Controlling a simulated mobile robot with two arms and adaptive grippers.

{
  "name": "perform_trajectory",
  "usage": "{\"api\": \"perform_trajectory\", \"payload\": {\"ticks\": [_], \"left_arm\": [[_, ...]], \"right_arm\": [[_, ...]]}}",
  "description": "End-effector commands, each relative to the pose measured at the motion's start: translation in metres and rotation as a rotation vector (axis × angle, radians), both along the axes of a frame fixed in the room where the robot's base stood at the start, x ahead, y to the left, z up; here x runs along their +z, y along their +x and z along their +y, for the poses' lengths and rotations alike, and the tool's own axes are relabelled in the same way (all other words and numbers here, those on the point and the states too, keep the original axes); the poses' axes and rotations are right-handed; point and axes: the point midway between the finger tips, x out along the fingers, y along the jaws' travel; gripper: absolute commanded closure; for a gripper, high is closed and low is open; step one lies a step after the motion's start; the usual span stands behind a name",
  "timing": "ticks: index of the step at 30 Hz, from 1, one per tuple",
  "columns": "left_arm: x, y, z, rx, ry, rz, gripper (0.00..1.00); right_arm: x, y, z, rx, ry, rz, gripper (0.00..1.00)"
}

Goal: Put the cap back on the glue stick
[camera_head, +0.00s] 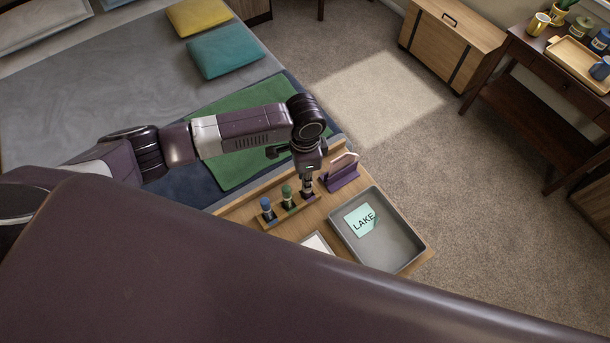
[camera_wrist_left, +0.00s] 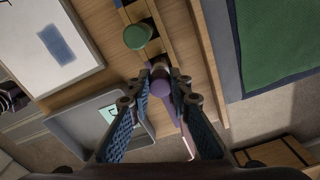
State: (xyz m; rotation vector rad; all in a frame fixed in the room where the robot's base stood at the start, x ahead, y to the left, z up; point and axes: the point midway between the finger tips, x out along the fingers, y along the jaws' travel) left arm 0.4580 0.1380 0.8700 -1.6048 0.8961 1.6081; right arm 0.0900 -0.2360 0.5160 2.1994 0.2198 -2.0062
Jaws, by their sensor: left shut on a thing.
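My left gripper (camera_head: 307,187) reaches down over the end of a wooden rack (camera_head: 271,222) on the wooden desk top. In the left wrist view its fingers (camera_wrist_left: 165,88) are shut on a small purple piece (camera_wrist_left: 160,88), which looks like a glue stick cap. A glue stick with a blue top (camera_head: 267,208) and one with a green top (camera_head: 287,193) stand upright in the rack. The green top also shows in the left wrist view (camera_wrist_left: 137,36).
A grey tray (camera_head: 404,243) holding a note marked LAKE (camera_head: 361,221) lies right of the rack. A purple holder (camera_head: 342,178) stands close behind the gripper. A white pad (camera_head: 317,243) lies in front, partly hidden by my own body.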

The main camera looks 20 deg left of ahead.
Motion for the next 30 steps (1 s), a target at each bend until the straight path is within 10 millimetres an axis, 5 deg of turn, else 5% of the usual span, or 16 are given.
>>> {"api": "perform_trajectory", "payload": {"ticks": [16, 22, 30], "left_arm": [[-0.014, 0.000, 0.000, 0.000, -0.001, -0.001, 0.90], [-0.014, 0.000, 0.000, 0.000, -0.001, -0.001, 0.62], [-0.013, 0.000, 0.000, 0.000, -0.001, -0.001, 0.61]], "right_arm": [[-0.005, 0.000, 0.002, -0.001, 0.002, 0.000, 1.00], [-0.004, 0.000, 0.002, 0.000, 0.002, 0.000, 1.00], [-0.004, 0.000, -0.001, 0.002, -0.001, 0.000, 1.00]]}}
